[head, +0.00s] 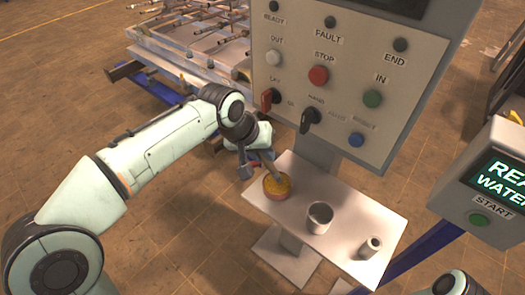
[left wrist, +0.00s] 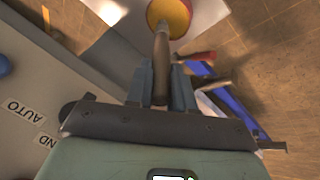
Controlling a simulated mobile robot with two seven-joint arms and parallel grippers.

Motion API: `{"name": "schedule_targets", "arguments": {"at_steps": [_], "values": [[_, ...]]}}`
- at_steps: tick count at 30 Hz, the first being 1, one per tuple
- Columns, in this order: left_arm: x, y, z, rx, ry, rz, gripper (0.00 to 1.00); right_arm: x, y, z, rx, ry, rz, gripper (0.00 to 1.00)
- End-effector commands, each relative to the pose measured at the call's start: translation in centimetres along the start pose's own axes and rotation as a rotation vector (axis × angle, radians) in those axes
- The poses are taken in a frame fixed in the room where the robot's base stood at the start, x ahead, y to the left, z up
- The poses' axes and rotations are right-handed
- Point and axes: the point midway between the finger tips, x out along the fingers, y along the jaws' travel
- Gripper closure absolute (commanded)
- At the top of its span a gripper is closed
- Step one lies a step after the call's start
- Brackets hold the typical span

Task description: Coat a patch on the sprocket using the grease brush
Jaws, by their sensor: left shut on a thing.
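My left gripper (head: 257,157) is shut on the grease brush (head: 269,165), just above the small table. In the left wrist view the brush's handle (left wrist: 161,62) lies between the two fingers (left wrist: 161,85) of this gripper and points away from it. The brush reaches to the grease pot (head: 277,187), a round reddish tub with yellow grease, also in the left wrist view (left wrist: 180,17). The brush's tip is at the grease; I cannot tell how deep. I cannot make out the sprocket in either view. My right gripper is not in view.
The grease pot stands at the left end of the white table (head: 345,247). A grey cup (head: 319,217) and a small cylinder (head: 370,247) stand to its right. A control panel (head: 345,80) rises behind. A machine with a green screen (head: 490,180) is at right.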

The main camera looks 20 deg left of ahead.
Motion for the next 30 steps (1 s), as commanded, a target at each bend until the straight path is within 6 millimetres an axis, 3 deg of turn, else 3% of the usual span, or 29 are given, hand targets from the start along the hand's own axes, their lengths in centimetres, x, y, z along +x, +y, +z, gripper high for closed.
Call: {"name": "schedule_targets", "arguments": {"at_steps": [30], "values": [[0.89, -0.28, 0.31, 0.0, 0.0, 0.0, 1.0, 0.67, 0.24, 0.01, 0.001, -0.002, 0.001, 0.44]]}}
